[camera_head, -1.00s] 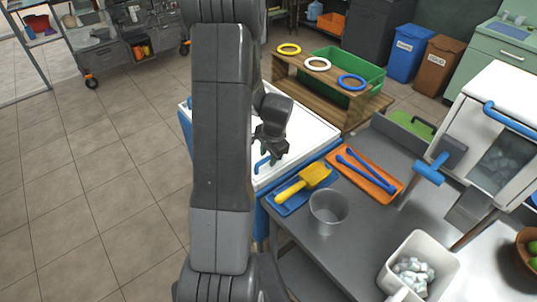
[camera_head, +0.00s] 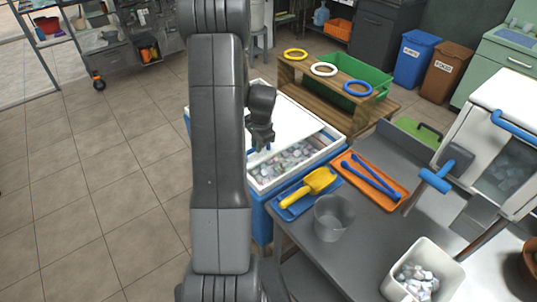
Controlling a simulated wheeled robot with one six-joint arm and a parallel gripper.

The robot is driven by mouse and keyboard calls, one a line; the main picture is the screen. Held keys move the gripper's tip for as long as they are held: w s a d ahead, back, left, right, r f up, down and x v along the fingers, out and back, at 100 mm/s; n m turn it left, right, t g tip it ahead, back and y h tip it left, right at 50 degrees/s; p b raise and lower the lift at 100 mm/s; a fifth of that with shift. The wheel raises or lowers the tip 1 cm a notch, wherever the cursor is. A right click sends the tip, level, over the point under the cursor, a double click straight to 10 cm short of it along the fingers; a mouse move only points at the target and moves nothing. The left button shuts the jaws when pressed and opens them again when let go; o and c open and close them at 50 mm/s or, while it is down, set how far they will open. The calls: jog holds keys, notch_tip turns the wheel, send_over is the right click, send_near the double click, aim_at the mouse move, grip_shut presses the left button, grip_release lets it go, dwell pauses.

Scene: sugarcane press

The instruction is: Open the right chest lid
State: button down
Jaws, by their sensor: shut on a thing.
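The blue and white chest (camera_head: 260,220) stands left of the grey counter, partly hidden behind my arm. Its white right lid (camera_head: 297,122) is slid part way back, away from the near edge. Ice (camera_head: 288,162) shows through the gap at the near end of the chest. My gripper (camera_head: 261,148) is at the near edge of this lid, shut on its handle. The handle is mostly hidden by the fingers. The left part of the chest is hidden by my arm.
The grey counter holds a yellow scoop (camera_head: 312,186) on a blue tray, a clear cup (camera_head: 331,217), an orange tray (camera_head: 371,178) with blue tongs and a white bin (camera_head: 421,276) of ice. A wooden rack (camera_head: 300,85) with rings stands behind the chest.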

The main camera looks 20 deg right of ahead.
jog(key=w+a, duration=0.1)
jog(key=w, duration=0.2)
jog(key=w+a, duration=0.1)
jog(key=w, duration=0.1)
jog(key=w+a, duration=0.1)
jog(key=w, duration=0.2)
jog(key=shift+w, duration=0.3)
jog(key=c, duration=1.4)
grip_release()
jog(key=shift+r, duration=0.1)
notch_tip(320, 180, up, 13)
jog(key=s+b, duration=0.1)
jog(key=s, duration=0.1)
jog(key=shift+s+d+r+b, duration=0.2)
jog(key=shift+s+d+b, duration=0.1)
jog(key=shift+d+b, duration=0.15)
